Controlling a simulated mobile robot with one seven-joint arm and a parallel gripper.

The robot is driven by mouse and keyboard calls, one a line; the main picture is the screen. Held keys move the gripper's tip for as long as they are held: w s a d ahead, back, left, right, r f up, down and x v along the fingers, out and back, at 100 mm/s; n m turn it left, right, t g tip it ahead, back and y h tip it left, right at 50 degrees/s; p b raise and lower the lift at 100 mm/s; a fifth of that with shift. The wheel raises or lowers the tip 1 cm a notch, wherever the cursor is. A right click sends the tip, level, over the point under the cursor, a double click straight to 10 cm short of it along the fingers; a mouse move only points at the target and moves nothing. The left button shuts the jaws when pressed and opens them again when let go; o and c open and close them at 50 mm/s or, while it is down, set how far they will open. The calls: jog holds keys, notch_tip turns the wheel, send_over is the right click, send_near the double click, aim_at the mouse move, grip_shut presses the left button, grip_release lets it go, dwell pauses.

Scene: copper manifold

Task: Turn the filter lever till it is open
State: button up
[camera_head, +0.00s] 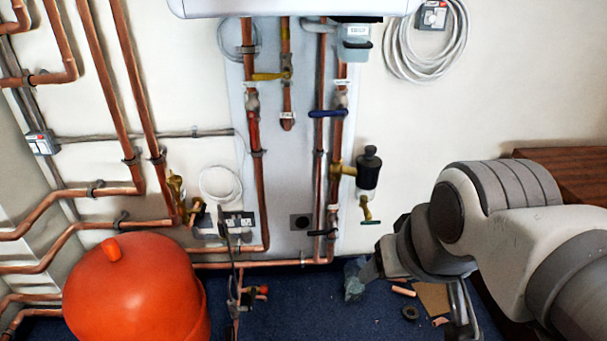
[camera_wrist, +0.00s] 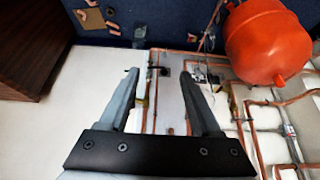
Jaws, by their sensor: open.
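A black filter canister (camera_head: 368,172) hangs beside the right-hand copper pipe on a brass fitting. Below it is a small brass valve with a green lever (camera_head: 370,222), which lies roughly level. I cannot tell for sure that this is the filter lever. A black lever (camera_head: 322,233) sits on the pipes lower left of it, and a blue lever (camera_head: 327,113) crosses them higher up. My gripper (camera_wrist: 160,69) is open and empty in the wrist view, its fingers apart in front of the wall pipes. Its left finger covers much of the filter area there.
A large orange tank (camera_head: 135,290) stands at lower left; it also shows in the wrist view (camera_wrist: 268,42). Copper pipes and a yellow lever (camera_head: 270,76) line the wall. Loose scraps (camera_head: 432,297) lie on the blue floor. A brown wooden unit (camera_head: 570,170) stands at right.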

jog(key=shift+t, duration=0.4)
jog(key=w+r, duration=0.1)
jog(key=w, duration=0.2)
jog(key=w+p, duration=0.1)
jog(key=w, duration=0.2)
jog(key=w+r, duration=0.1)
jog(key=w, duration=0.2)
jog(key=shift+w+a+r+p, duration=0.2)
jog(key=shift+w+r+p, duration=0.1)
jog(key=shift+w+p, duration=0.1)
grip_shut()
jog(key=t+p, duration=0.6)
jog(key=t, duration=0.1)
send_over(322, 233)
jog(key=s+a, duration=0.1)
jog(key=a, duration=0.1)
notch_tip(322, 233, down, 43)
jog(key=shift+s+d+f+b, duration=0.15)
jog(key=shift+f+b, duration=0.75)
jog(key=shift+f, duration=1.05)
